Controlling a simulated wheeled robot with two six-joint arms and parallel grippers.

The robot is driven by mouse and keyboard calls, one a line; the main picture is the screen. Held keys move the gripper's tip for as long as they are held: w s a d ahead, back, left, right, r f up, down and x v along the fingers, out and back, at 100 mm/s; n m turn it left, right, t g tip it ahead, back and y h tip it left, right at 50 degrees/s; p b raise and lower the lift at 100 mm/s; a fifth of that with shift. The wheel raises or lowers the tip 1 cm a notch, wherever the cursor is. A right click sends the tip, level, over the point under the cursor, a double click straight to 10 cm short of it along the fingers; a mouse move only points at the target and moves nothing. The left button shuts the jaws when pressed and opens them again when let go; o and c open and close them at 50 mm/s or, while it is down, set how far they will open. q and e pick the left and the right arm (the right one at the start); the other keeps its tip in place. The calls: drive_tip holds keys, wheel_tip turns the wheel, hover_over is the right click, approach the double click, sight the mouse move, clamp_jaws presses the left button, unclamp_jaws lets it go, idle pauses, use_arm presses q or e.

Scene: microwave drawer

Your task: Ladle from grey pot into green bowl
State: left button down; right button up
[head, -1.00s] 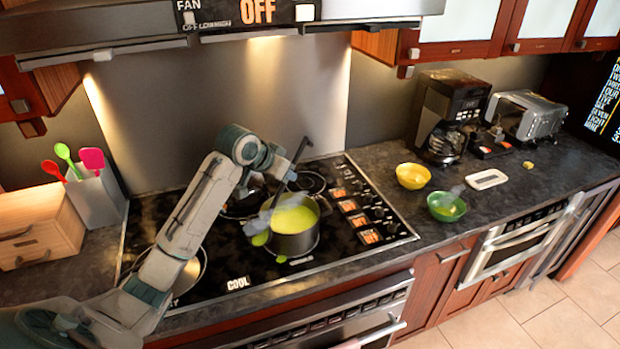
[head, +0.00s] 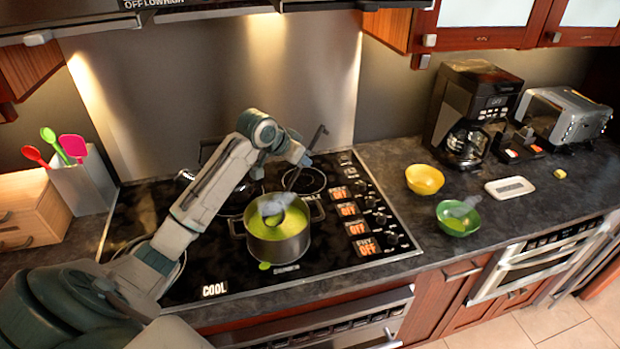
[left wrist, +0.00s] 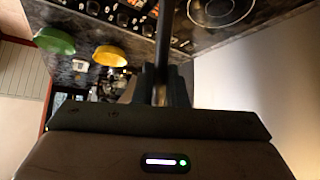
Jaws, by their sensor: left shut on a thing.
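The grey pot (head: 279,247) stands on the cooktop and holds green soup. My left gripper (head: 303,158) is above the pot's far right side, shut on the dark handle of the ladle (head: 319,137). The ladle's bowl end shows over or in the soup; its exact depth I cannot tell. In the left wrist view the handle (left wrist: 164,45) runs up between the fingers (left wrist: 160,88). The green bowl (head: 457,219) sits on the counter right of the cooktop, with steam and green content in it. It also shows in the left wrist view (left wrist: 54,41). My right gripper is not in view.
A yellow bowl (head: 424,179) stands behind the green bowl. A white slab (head: 510,188), coffee maker (head: 470,115) and toaster (head: 565,115) are farther right. A utensil holder (head: 84,182) stands at left. Counter between cooktop and green bowl is clear. A green spill (head: 264,266) is by the pot.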

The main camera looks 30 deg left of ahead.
sight(297, 175)
use_arm(q)
wheel_tip(297, 175, down, 6)
drive_tip(key=shift+s+f+b, duration=0.1)
drive_tip(key=shift+f+b, duration=0.1)
drive_tip(key=shift+b, duration=0.85)
drive_tip(key=shift+f, duration=0.1)
drive_tip(key=shift+w+r+p, duration=0.4)
drive_tip(key=shift+r+p, duration=0.05)
drive_tip(key=shift+p, duration=0.15)
drive_tip(key=shift+w+d+r+g+y+p, duration=0.25)
drive_tip(key=shift+w+g+p, duration=0.35)
drive_tip(key=shift+w+g, duration=0.65)
drive_tip(key=shift+w+d+r+g+y+p, duration=0.3)
drive_tip(key=shift+w+g+p, duration=0.35)
drive_tip(key=shift+g, duration=1.1)
drive_tip(key=shift+w+d+r+g+y+p, duration=0.15)
drive_tip(key=shift+w+g+y+p, duration=0.2)
drive_tip(key=shift+w+g+p, duration=0.8)
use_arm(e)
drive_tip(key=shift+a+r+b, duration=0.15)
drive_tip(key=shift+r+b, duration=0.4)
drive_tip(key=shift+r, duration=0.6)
